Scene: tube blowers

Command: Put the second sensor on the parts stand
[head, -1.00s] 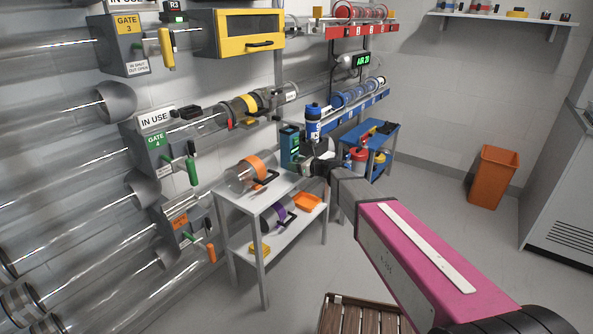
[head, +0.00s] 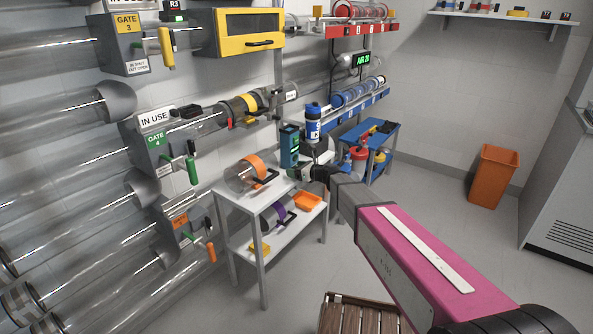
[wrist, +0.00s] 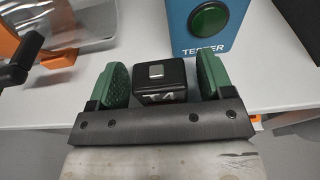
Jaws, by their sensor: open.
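A small black box marked T4 (wrist: 160,90), with a silver square on top, appears to be the sensor. In the wrist view it sits on a pale surface between the green pads of my gripper (wrist: 163,68). The gripper is open, with gaps visible on both sides of the box. A white two-tier stand (head: 239,197), likely the parts stand, is in the head view. My gripper (head: 308,172) is over its far right corner, mostly hidden by my arm. The box cannot be made out in the head view.
A blue tester (wrist: 213,25) with a green button stands just behind the box; it also shows in the head view (head: 289,146). A clear carrier with an orange band (head: 250,173) lies on the stand top. Another black box (head: 187,111) sits on the Gate 4 tube.

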